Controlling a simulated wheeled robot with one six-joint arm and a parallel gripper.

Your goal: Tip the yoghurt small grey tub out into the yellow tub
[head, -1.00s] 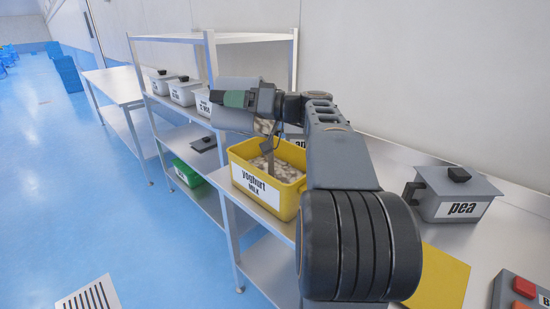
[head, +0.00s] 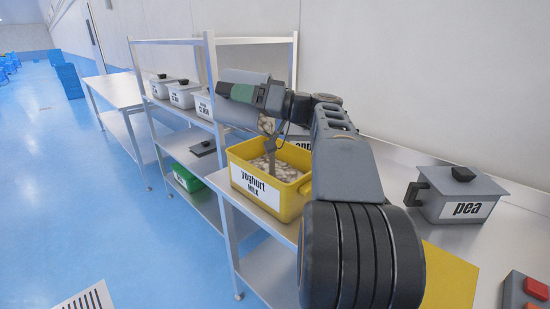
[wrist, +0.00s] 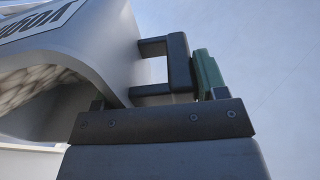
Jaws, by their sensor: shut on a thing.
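The small grey tub (head: 246,76) is held tipped on its side above the yellow tub (head: 292,206). My gripper (head: 240,93) is shut on its black handle, which shows in the wrist view (wrist: 180,65). In the wrist view the grey tub's wall (wrist: 110,50) fills the left, its label upside down, with pale lumpy pieces (wrist: 35,85) inside its mouth. Pale pieces also show at its mouth in the head view (head: 266,124). The yellow tub stands upright, open, labelled "yoghurt MILK", with pale pieces inside (head: 284,172). My arm hides part of the far side.
A grey lidded pot labelled "pea" (head: 463,190) stands on the counter at right, near a yellow board (head: 452,272) and a red-buttoned box (head: 527,290). Several lidded pots (head: 184,95) line the rack at left. A green tub (head: 188,178) sits on a lower shelf.

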